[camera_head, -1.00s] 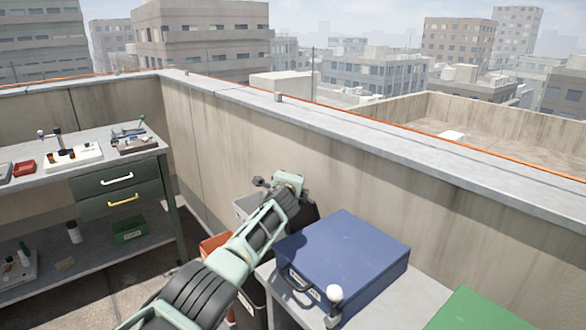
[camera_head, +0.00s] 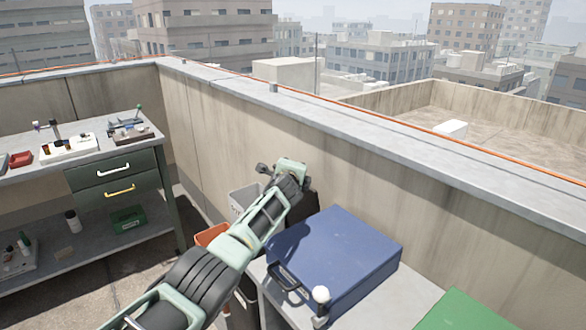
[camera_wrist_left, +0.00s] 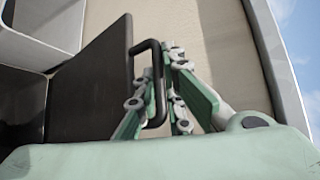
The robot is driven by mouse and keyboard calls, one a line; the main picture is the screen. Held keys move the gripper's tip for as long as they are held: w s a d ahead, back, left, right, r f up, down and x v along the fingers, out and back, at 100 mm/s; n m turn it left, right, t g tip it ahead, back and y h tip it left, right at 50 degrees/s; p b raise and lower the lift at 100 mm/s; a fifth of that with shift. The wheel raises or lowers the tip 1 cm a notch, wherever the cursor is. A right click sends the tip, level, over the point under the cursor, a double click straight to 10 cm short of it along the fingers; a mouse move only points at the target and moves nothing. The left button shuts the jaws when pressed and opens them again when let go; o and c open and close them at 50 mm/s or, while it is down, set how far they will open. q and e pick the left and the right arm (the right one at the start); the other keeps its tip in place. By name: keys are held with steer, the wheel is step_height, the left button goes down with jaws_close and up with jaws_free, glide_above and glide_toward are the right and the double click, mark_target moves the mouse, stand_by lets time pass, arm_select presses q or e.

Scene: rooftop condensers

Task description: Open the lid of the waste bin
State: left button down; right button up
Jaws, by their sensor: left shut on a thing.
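The dark lid (camera_wrist_left: 92,85) of the waste bin stands tilted up in the left wrist view, with a black bar handle (camera_wrist_left: 151,44) on its edge side. My left gripper (camera_wrist_left: 165,88) has its fingers around this handle and is shut on it. In the head view my left gripper (camera_head: 280,172) is beside the parapet wall, above the bins. A light grey bin (camera_head: 240,198) with a marking shows just left of it. A dark panel (camera_head: 308,206), probably the lid, shows right of it, partly hidden by my arm. My right gripper is not in view.
A blue case (camera_head: 335,250) and a green object (camera_head: 470,312) lie on the grey table (camera_head: 395,300) right of my arm. An orange container (camera_head: 210,235) is partly hidden by my arm. A workbench (camera_head: 85,160) with drawers stands at left. The parapet (camera_head: 350,160) is close behind.

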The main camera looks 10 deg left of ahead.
arm_select(q)
steer(key=c, duration=1.8)
jaws_free()
steer(key=shift+c, duration=0.2)
steer(key=shift+s+r, duration=0.1)
steer(key=shift+s, duration=0.1)
steer(key=v, duration=1.1)
steer(key=shift+s, duration=0.3)
